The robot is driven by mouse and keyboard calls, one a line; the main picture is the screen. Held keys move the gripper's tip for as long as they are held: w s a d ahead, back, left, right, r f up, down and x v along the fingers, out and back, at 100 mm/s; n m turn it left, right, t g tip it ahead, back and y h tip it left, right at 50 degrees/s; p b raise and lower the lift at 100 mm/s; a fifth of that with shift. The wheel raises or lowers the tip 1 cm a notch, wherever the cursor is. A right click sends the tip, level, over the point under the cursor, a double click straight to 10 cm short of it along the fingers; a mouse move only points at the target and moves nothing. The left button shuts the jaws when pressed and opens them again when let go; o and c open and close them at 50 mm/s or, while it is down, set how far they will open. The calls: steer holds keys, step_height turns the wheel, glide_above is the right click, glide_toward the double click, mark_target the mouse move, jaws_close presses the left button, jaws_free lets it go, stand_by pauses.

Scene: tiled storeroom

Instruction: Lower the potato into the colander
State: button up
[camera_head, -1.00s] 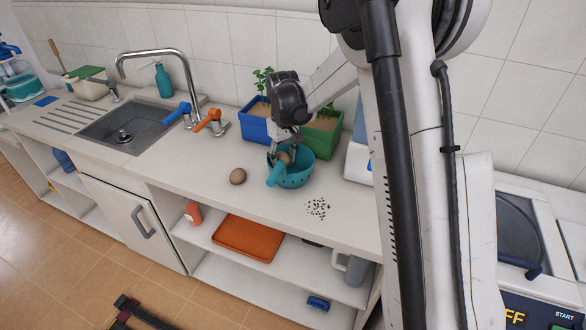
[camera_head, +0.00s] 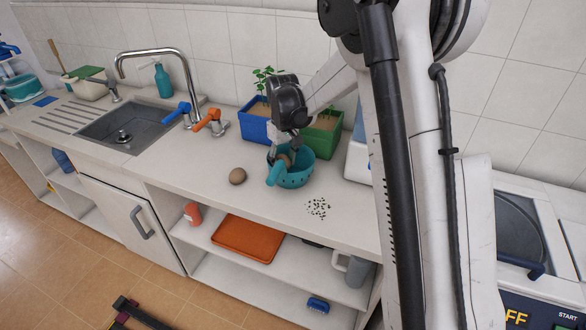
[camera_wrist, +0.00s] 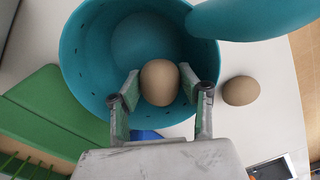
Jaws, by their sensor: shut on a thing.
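The teal colander (camera_head: 295,179) stands on the counter, and its bowl fills much of the wrist view (camera_wrist: 82,60). My gripper (camera_head: 281,158) points down into the colander's mouth. In the wrist view my gripper (camera_wrist: 160,88) is shut on a brown potato (camera_wrist: 159,82), with one finger on each side of it. The potato is within the colander's rim; I cannot tell whether it touches the bottom. In the head view it is mostly hidden by the fingers and rim. A second brown potato (camera_head: 237,176) lies on the counter left of the colander, also in the wrist view (camera_wrist: 240,91).
A blue planter (camera_head: 256,128) and a green planter (camera_head: 318,143) stand behind the colander. Counter in front of the loose potato is clear.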

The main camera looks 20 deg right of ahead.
steer(key=o, duration=1.2)
step_height(320, 180, up, 12)
steer(key=s+r+m+t, duration=0.1)
steer(key=s+r+t, duration=0.1)
steer(key=s+r, duration=0.55)
steer(key=s+f+m+t, duration=0.1)
steer(key=s, duration=0.7)
steer(key=s+f+t, duration=0.1)
steer(key=s+t, duration=0.1)
steer(key=s, duration=0.7)
steer(key=s+f+m+t, duration=0.1)
steer(key=s+t, duration=0.1)
steer(key=s, duration=0.6)
steer(key=shift+s+m+b, duration=0.2)
steer(key=shift+m+b, duration=0.1)
